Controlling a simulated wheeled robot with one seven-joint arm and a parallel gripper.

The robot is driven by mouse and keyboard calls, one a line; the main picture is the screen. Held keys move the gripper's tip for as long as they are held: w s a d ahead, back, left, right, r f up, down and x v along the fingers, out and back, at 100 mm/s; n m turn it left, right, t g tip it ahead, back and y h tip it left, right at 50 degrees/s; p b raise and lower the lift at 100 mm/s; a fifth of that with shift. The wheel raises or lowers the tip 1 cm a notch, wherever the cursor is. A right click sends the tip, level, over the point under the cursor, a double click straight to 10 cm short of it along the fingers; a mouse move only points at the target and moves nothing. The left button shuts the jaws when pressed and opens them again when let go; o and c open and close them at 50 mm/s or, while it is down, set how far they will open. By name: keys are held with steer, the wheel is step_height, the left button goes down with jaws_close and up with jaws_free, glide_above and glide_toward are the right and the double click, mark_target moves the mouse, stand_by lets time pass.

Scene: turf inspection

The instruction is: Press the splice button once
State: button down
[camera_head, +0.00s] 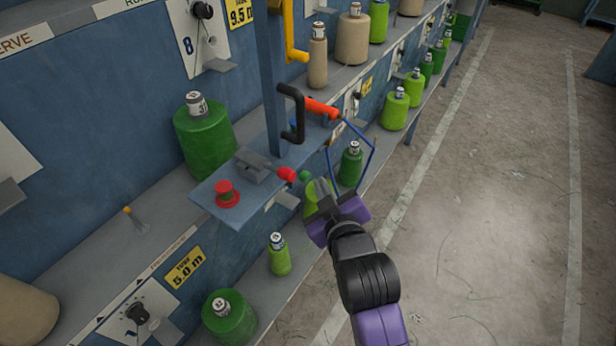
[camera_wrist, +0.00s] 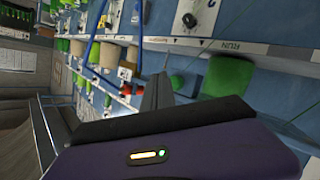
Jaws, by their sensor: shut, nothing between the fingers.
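A small blue shelf (camera_head: 205,197) juts from the machine in the head view. A red mushroom-shaped button (camera_head: 227,190) on a red base stands at its left end. A grey block-shaped device (camera_head: 254,164) sits behind it. A red knob (camera_head: 287,174) and a small green knob (camera_head: 304,176) show at the shelf's right edge. No label reads "splice", so I cannot tell which is the splice button. My gripper (camera_head: 321,190) is shut and empty, just right of the green knob; I cannot tell whether they touch. Its grey fingers (camera_wrist: 157,92) also show in the wrist view.
A red-orange tool (camera_head: 321,108) with a blue cable hangs above my gripper, and a black handle (camera_head: 293,115) is beside it. Green yarn cones (camera_head: 205,137) and tan cones (camera_head: 353,36) line the racks. The concrete floor (camera_head: 480,210) at right is clear.

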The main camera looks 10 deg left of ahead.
steer(key=shift+a, duration=0.1)
stand_by(0.7)
steer(key=shift+w+a, duration=0.15)
steer(key=shift+a, duration=0.15)
steer(key=shift+w+a, duration=0.15)
steer(key=shift+a, duration=0.4)
stand_by(0.9)
stand_by(0.4)
steer(key=shift+s+d+p, duration=0.35)
steer(key=shift+d+p, duration=0.1)
steer(key=shift+d, duration=0.45)
steer(key=shift+d, duration=0.1)
steer(key=shift+s+d+p, duration=0.2)
steer(key=shift+s+d, duration=0.1)
steer(key=shift+d, duration=0.45)
steer(key=shift+s+d+p, duration=0.15)
steer(key=shift+s+d, duration=0.1)
steer(key=shift+d, duration=0.55)
steer(key=shift+s+d+p, duration=0.2)
steer(key=shift+s+d, duration=0.1)
steer(key=shift+d, duration=0.45)
